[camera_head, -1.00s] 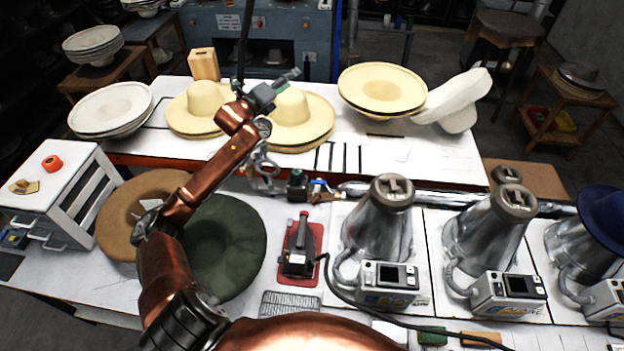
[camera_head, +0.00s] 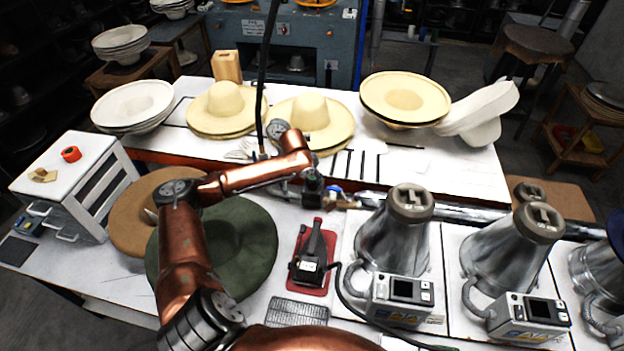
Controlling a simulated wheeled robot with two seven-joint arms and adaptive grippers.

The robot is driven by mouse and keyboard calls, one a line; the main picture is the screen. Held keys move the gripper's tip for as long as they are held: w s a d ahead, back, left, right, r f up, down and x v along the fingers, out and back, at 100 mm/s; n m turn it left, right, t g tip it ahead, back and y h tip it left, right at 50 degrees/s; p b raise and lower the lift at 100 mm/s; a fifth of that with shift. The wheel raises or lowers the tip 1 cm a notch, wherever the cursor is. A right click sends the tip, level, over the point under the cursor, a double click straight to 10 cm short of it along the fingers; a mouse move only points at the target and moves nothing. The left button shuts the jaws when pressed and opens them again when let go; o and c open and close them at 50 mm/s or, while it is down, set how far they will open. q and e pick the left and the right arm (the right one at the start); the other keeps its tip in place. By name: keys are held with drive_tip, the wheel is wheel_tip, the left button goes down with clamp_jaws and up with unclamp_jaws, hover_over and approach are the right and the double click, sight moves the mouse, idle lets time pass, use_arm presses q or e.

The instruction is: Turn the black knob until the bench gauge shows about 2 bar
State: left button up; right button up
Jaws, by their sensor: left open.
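A dark regulator (camera_head: 313,198) sits on the air line, left of a blue-handled valve (camera_head: 333,190). My left arm reaches from the bottom, bends at the elbow and extends right. My left gripper (camera_head: 312,177) is at the arm's far end, low by the regulator, and is open. It blends with the dark regulator parts, so I cannot tell whether it touches the black knob, which I cannot make out separately. My right gripper is not in view.
Steel cones (camera_head: 395,235) with control boxes stand right of the regulator. A red-based tool (camera_head: 313,258) lies in front. A green hat (camera_head: 235,240) and a brown hat (camera_head: 130,215) lie left. Pale hats (camera_head: 312,120) rest on the rear table. A black hose hangs near the gauge.

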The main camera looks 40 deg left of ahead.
use_arm(q)
drive_tip(key=shift+w+a+f, duration=0.1)
drive_tip(key=shift+w+f, duration=0.2)
drive_tip(key=shift+f, duration=0.35)
drive_tip(key=shift+c, duration=0.5)
drive_tip(key=c, duration=0.8)
